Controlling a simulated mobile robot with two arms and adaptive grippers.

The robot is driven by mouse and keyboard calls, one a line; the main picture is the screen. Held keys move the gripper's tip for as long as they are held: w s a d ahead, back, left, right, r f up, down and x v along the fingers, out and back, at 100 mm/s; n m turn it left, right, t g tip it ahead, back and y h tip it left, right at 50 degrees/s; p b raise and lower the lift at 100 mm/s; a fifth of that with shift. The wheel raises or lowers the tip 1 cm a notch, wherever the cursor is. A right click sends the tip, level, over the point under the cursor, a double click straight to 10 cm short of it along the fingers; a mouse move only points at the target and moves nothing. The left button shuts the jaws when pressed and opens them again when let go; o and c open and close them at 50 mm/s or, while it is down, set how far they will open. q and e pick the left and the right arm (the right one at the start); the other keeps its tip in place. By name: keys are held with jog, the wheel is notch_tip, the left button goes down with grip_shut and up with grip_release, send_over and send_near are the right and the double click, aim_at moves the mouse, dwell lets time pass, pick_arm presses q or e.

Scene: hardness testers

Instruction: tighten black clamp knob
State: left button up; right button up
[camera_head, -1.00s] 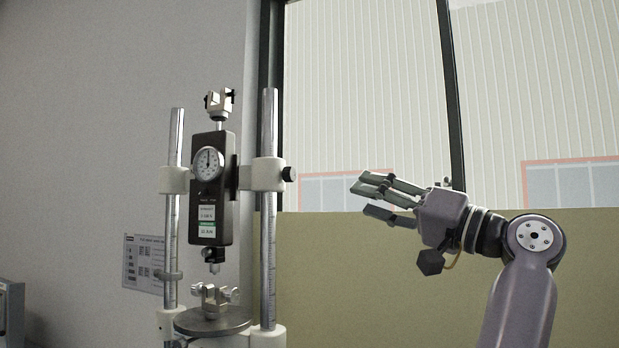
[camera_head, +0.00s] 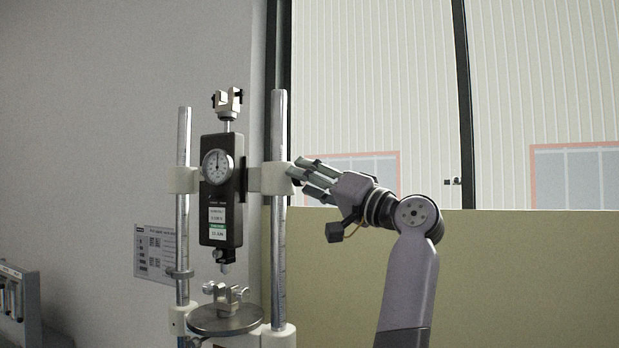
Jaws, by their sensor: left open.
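The hardness tester (camera_head: 222,192) stands left of centre, with a black gauge body, a round dial and two upright steel posts. A white clamp collar (camera_head: 270,178) grips its right post. I cannot tell whether the fingers touch the knob. My right gripper is not in view.
A round steel plate with a small fixture (camera_head: 226,318) sits below the gauge. A printed sheet (camera_head: 152,256) is on the wall behind. A grey case (camera_head: 20,303) stands at the lower left. Free room lies right of my arm, before the yellowish lower wall (camera_head: 520,280).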

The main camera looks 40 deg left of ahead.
pick_arm(q)
jog(key=shift+d, duration=0.1)
jog(key=shift+c, duration=0.5)
grip_shut()
